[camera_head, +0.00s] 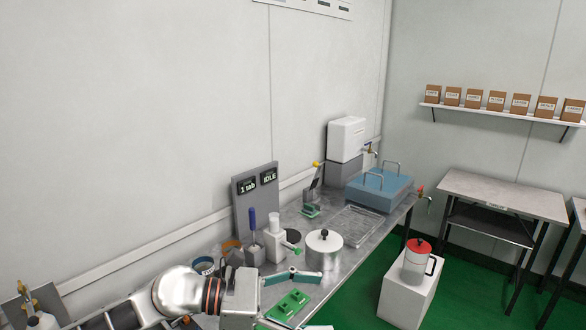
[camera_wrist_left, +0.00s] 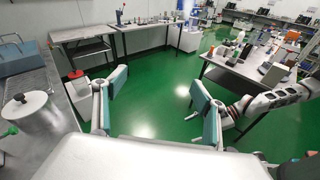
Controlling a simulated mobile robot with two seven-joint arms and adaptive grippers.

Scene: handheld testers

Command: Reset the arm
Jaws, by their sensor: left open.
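My left gripper (camera_head: 318,302) reaches in from the lower left of the head view. Its two teal-padded fingers are spread wide, with nothing held between them. A green block piece (camera_head: 288,305) shows between the fingers in that view, lower down at the bench. In the left wrist view the open fingers (camera_wrist_left: 160,100) stand apart over the green floor. My right arm (camera_wrist_left: 272,99) shows at the right of that view. Its gripper end is partly hidden behind a left finger, and its jaws cannot be made out.
The metal bench (camera_head: 358,252) holds a lidded steel pot (camera_head: 324,254) close beyond the left gripper, a grey display panel (camera_head: 242,207) and a blue bath (camera_head: 378,190). A red-lidded jug (camera_head: 417,262) stands on a white pedestal (camera_head: 405,299). Green floor (camera_head: 460,290) is open to the right.

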